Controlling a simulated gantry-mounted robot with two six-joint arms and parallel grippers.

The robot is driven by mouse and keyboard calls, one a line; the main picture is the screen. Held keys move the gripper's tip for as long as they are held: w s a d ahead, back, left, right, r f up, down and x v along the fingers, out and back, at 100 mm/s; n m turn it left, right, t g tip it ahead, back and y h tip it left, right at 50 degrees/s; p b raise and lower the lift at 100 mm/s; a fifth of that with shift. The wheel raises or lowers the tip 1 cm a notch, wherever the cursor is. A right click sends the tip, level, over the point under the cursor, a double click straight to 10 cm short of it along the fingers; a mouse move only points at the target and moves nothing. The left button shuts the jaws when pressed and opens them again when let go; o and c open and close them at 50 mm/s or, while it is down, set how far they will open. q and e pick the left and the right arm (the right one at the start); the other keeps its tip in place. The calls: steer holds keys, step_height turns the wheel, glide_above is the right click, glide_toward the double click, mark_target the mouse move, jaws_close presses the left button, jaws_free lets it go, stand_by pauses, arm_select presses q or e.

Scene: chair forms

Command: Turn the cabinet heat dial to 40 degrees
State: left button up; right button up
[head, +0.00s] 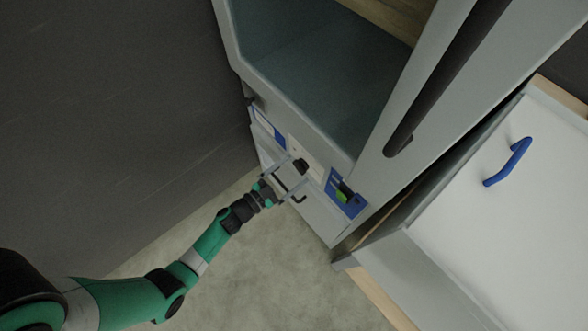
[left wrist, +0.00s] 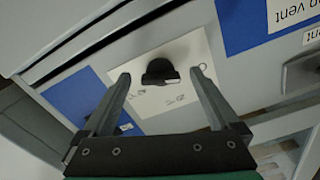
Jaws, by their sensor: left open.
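The heat dial is a black knob (head: 300,166) on a white plate low on the cabinet front (head: 325,216). In the left wrist view the knob (left wrist: 160,70) sits on its white plate (left wrist: 150,100), which carries small dark marks too small to read surely. The dial's setting cannot be told. My left gripper (head: 287,178) is open in front of the plate. In the left wrist view its fingers (left wrist: 160,76) stand on either side of the knob with gaps to it. Whether the fingertips touch the plate cannot be told. My right gripper is not in view.
Blue label panels flank the dial plate, one with a green part (head: 341,196). A white unit with a blue handle (head: 510,161) stands at right. The floor at lower left is clear.

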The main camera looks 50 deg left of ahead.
arm_select(q)
steer(key=shift+w, duration=0.55)
steer(key=c, duration=1.4)
